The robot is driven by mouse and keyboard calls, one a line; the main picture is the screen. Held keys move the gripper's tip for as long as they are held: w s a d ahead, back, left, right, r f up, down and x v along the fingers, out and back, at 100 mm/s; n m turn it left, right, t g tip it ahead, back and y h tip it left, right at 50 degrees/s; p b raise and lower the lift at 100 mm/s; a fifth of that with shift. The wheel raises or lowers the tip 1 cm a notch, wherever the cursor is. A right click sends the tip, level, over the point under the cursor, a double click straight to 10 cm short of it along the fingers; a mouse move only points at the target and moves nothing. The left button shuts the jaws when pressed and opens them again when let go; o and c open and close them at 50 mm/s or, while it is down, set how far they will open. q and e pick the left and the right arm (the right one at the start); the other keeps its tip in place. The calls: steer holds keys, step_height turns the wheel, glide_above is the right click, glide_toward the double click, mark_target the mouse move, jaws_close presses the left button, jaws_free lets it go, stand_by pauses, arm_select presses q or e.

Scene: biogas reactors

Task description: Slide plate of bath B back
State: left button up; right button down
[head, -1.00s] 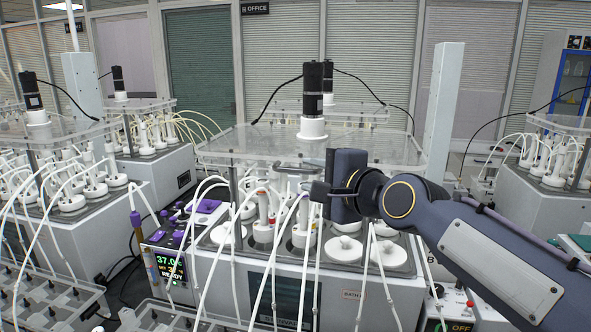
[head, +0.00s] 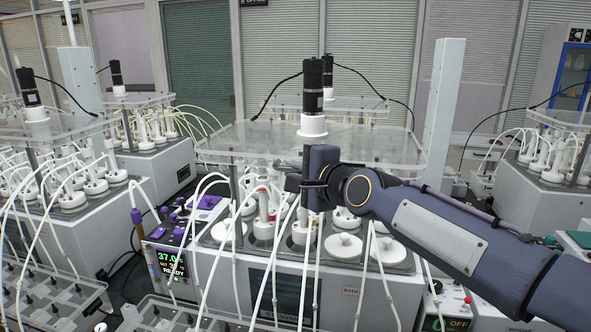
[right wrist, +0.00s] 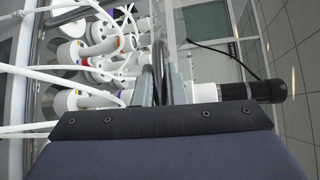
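Bath B (head: 345,291) stands in the middle of the head view. Its clear plate (head: 235,146) lies level above the bath and carries a black motor (head: 313,85) on a white collar. My right gripper (head: 292,180) is at the front edge of the plate, where the handle is, and hides most of the handle in the head view. In the right wrist view the dark curved handle (right wrist: 159,62) lies between the two grey fingers of my right gripper (right wrist: 160,85), close to both. I cannot tell whether they press on it. My left gripper is not in view.
White bottles and round white lids (head: 343,247) sit under the plate, with white tubes looping in front. A pale upright column (head: 444,115) stands at the plate's right. A control box (head: 172,262) stands left of the bath. Another bath (head: 70,225) stands further left.

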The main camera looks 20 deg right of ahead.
steer(key=w+d+b, duration=0.3)
steer(key=w, duration=0.1)
steer(key=shift+d+f+b, duration=0.1)
steer(key=shift+f+b, duration=0.15)
steer(key=shift+b, duration=0.15)
steer(key=w+d, duration=0.1)
steer(key=w, duration=0.1)
steer(key=w+d, duration=0.4)
steer(key=shift+w+r+b, duration=0.2)
steer(key=shift+w+b, duration=0.15)
steer(key=shift+w, duration=0.05)
steer(key=c, duration=1.5)
jaws_free()
steer(key=shift+s, duration=0.1)
steer(key=shift+b+v, duration=0.9)
steer(key=shift+v, duration=3.05)
steer(key=shift+a, duration=0.1)
